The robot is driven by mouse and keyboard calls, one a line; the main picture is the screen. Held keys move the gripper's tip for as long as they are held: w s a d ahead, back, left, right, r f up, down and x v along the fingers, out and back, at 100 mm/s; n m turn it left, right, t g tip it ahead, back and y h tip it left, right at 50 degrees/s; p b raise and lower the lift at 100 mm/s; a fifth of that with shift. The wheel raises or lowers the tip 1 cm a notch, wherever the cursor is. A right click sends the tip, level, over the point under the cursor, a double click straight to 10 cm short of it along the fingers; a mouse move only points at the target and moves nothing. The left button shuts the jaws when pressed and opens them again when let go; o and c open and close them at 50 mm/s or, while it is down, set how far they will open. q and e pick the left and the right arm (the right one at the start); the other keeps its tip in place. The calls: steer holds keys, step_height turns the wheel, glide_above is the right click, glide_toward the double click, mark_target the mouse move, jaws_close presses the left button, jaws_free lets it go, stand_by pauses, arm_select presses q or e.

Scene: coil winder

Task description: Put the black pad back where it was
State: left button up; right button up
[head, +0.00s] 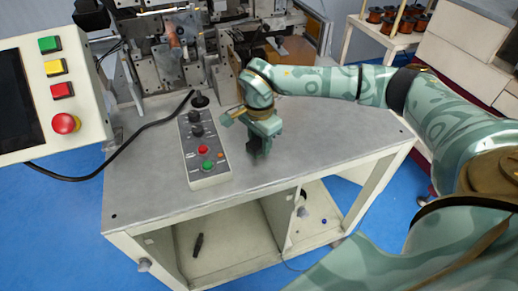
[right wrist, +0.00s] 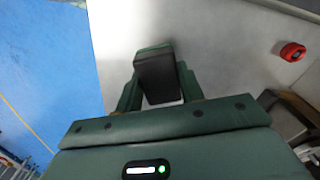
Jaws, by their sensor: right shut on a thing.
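My right gripper (head: 259,148) is over the grey metal bench top (head: 330,140), to the right of the grey button box. In the right wrist view, its two green fingers (right wrist: 157,82) are shut on the black pad (right wrist: 158,72). The pad is a dark block between the fingertips, with the pale bench top beyond it. I cannot tell whether the pad touches the bench. In the head view the pad is hard to separate from the dark fingertips. My left gripper is not in view.
The button box (head: 204,150) stands close to the left of my right gripper. The coil winder (head: 170,45) fills the back of the bench. A screen panel (head: 45,90) hangs at the left. The bench's right and front are clear. A red round thing (right wrist: 292,51) shows in the wrist view.

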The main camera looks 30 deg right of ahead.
mark_target(259, 142)
steer(key=shift+f, duration=1.3)
steer(key=shift+s+f, duration=0.1)
steer(key=shift+f, duration=0.05)
steer(key=o, duration=1)
steer(key=shift+c, duration=0.2)
step_height(259, 142, up, 12)
steer(key=shift+r+p, duration=0.25)
steer(key=shift+p, duration=0.55)
